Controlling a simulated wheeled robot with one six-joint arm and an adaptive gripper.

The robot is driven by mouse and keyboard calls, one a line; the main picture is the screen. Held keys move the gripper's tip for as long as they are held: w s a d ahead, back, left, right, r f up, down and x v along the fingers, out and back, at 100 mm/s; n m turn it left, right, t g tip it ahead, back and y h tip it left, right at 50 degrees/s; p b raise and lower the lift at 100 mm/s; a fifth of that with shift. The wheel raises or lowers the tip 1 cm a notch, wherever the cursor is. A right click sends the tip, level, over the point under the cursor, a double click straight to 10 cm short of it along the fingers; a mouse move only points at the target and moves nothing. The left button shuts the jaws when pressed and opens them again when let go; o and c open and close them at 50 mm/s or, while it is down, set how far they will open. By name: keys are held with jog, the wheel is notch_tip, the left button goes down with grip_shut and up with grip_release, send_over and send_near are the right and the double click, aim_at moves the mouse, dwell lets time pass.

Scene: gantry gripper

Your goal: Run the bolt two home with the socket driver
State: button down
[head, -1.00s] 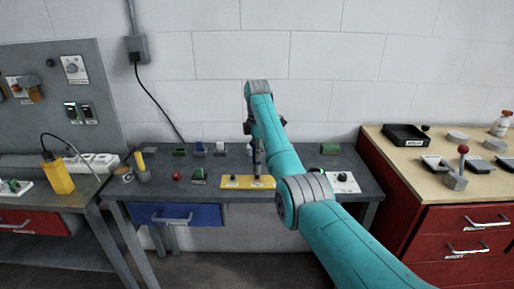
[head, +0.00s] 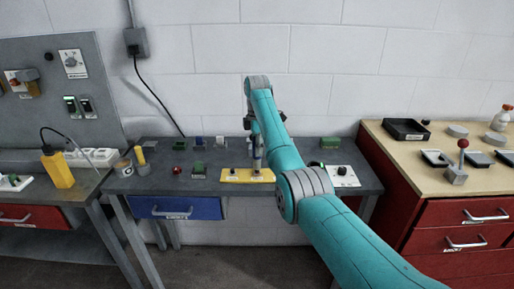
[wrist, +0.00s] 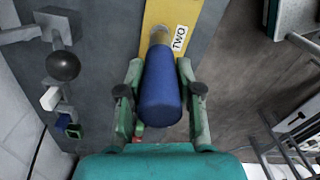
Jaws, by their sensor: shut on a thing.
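The socket driver (wrist: 162,92) has a thick blue handle and a grey metal end. In the wrist view my gripper (wrist: 160,95) is shut on its handle, one finger on each side. The driver's far end meets the yellow plate (wrist: 185,14) beside the label "TWO" (wrist: 180,38). Bolt two itself is hidden under the driver, so I cannot tell how well the socket sits on it. In the head view the yellow plate (head: 232,177) lies on the grey bench, with the upright driver (head: 257,157) and my gripper over its right part.
A black ball knob (wrist: 63,66) is left of my gripper in the wrist view. On the bench are a red ball (head: 177,170), a green block (head: 199,168) and a white box with a black knob (head: 343,176). A wooden-topped cabinet (head: 392,150) stands at right.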

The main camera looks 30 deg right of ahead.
jog(key=shift+f, duration=1.2)
dwell(1.9)
dwell(0.7)
jog(key=shift+r, duration=3.6)
